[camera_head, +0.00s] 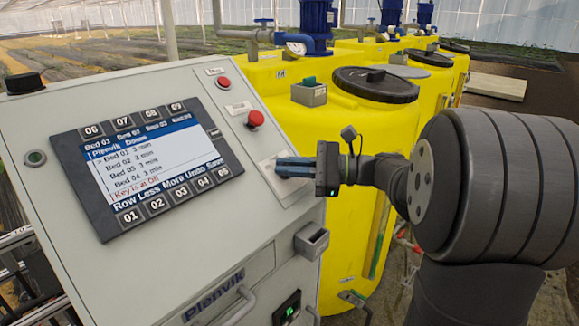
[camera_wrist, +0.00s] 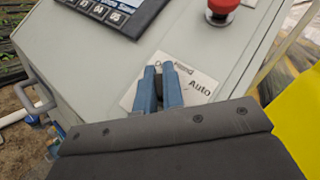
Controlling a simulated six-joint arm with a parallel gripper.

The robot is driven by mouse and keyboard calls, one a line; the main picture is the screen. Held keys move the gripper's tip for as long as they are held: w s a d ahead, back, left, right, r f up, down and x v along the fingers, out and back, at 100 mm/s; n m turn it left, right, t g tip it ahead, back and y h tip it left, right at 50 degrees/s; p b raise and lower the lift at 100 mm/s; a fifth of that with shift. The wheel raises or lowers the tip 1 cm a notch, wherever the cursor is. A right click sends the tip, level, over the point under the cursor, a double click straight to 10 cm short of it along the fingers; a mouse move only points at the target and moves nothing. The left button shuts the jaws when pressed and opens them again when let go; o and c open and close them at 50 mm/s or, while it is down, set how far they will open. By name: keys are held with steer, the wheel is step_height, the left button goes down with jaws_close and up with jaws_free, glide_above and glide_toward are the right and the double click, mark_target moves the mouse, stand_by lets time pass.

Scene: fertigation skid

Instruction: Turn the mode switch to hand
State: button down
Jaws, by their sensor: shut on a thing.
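My gripper (camera_head: 290,168) reaches in from the right to the sloped panel of the grey cabinet (camera_head: 160,258). In the wrist view its two blue fingers (camera_wrist: 159,88) are shut on the dark knob of the mode switch (camera_wrist: 158,82), which is mostly hidden between them. The switch's white label plate (camera_wrist: 196,84) shows "Auto" on the right and a partly covered word at the top. The pointer direction cannot be seen. The screen (camera_head: 140,165) lists beds with minutes and a red line that reads "Key is at Off".
Red buttons (camera_head: 255,119) sit above the switch on the panel. Yellow tanks (camera_head: 345,135) with dark lids and blue pumps stand close behind the arm.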

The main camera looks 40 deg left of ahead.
steer(key=shift+m, duration=0.3)
steer(key=m+t+y, duration=0.3)
steer(key=m+t, duration=0.1)
steer(key=m, duration=0.1)
steer(key=shift+m+t+y, duration=0.3)
steer(key=shift+m+y, duration=0.1)
steer(key=shift+w+m+t+y, duration=0.1)
steer(key=shift+m+t+y, duration=0.6)
steer(key=shift+m+t, duration=2.1)
steer(key=shift+m, duration=0.4)
steer(key=c, duration=1.5)
jaws_free()
steer(key=shift+c, duration=0.2)
steer(key=d+f, duration=0.2)
steer(key=d, duration=1.5)
steer(key=shift+f, duration=0.4)
